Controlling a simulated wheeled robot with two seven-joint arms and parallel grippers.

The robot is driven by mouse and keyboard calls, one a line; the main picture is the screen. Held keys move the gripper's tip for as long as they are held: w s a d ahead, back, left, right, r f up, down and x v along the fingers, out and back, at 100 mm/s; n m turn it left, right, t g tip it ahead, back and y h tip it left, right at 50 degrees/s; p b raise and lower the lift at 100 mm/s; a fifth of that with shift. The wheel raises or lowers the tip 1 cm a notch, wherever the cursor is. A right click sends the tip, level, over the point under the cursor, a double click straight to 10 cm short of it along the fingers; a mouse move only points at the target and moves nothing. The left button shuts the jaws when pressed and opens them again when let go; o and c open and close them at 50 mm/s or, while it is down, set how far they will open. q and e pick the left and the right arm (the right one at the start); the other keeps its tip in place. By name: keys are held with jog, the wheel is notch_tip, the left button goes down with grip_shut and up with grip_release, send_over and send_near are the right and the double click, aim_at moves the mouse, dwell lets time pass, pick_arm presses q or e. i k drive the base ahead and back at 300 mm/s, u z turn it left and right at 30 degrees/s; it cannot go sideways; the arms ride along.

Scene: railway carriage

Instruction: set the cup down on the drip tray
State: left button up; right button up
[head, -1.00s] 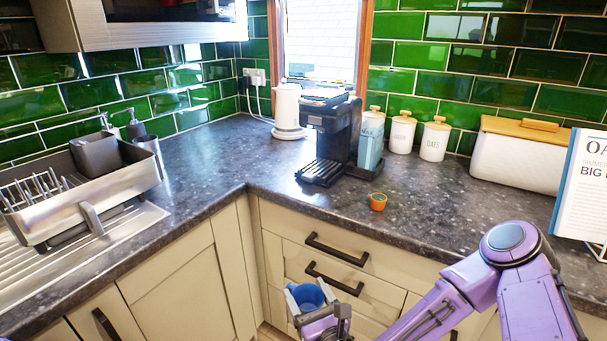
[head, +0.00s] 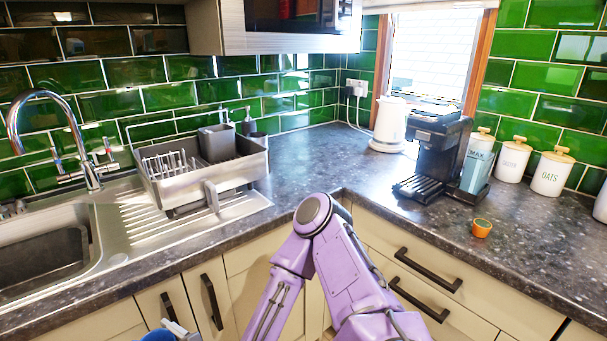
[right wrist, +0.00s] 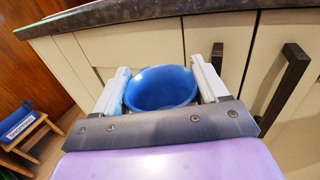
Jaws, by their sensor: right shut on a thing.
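The blue cup (right wrist: 162,90) is between the two pale fingers of my right gripper (right wrist: 161,80), which is shut on it. In the head view only a bit of the cup (head: 158,335) shows at the bottom edge, in front of the cupboard doors and below the worktop. The right gripper (head: 176,329) is mostly cut off there. The black drip tray (head: 419,188) juts from the foot of the black coffee machine (head: 440,145) on the worktop, far from the cup. Nothing stands on it. My left gripper is out of view.
A white kettle (head: 390,125) is behind left. The dish rack (head: 205,180) and sink (head: 45,250) are left. A stool (right wrist: 22,128) stands on the floor.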

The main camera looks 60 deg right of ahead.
aim_at(420, 180)
jog(key=u, duration=0.05)
jog(key=k, duration=1.15)
jog(key=z, duration=1.3)
